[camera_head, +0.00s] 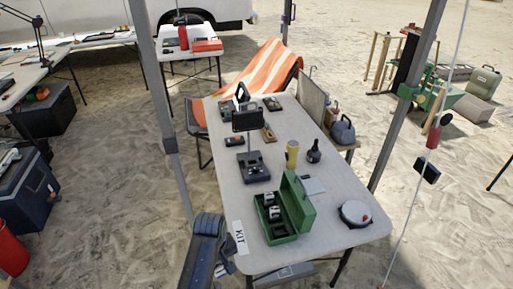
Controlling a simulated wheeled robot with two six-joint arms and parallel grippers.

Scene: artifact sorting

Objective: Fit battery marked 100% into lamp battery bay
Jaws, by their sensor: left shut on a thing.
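A lamp with a dark flat head (248,120) stands on the table, and a dark boxy unit (253,168) with raised parts sits in front of it. I cannot make out the bay. An open green box (295,208) near the front holds white and black cylindrical pieces (274,213), possibly batteries; no 100% mark is readable. My blue-grey left arm is at the table's front left edge. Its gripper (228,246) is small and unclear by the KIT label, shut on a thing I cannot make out. My right gripper is not in view.
The table (222,205) also bears a yellow cylinder (292,153), a dark bottle (314,152), a flat grey piece (313,185) and a round device (355,213). Canopy poles (168,120) stand on both sides.

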